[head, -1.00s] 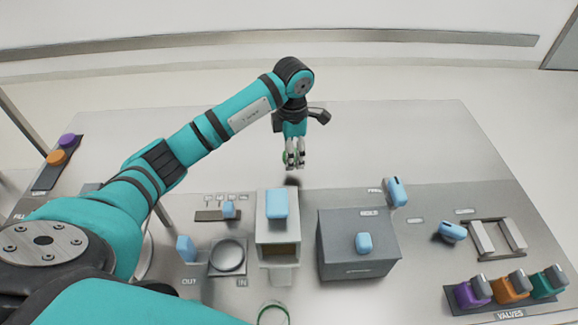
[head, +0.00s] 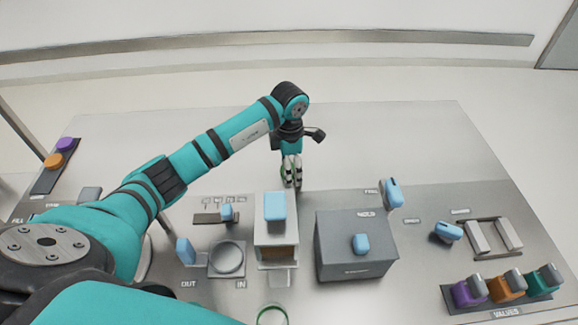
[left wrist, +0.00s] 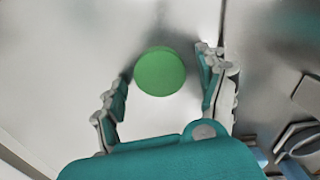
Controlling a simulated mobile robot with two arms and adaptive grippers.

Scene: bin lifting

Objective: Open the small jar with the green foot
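A green round disc (left wrist: 160,71) shows in the left wrist view, between the fingers of my left gripper (left wrist: 165,80). Narrow gaps show between it and both fingers. In the head view this gripper (head: 292,172) points down, low over the bare table behind the white box, with a bit of green at its fingertips. Whether the disc is a lid or part of a jar I cannot tell. A round glass-like rim with green, perhaps the jar (head: 272,315), is cut off at the bottom edge of the head view. My right gripper is not in view.
A white box (head: 277,255) with a blue handle and a grey box (head: 355,255) stand in front of the gripper. A round plate (head: 228,257) lies to the left. Coloured valves (head: 505,287) are at front right.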

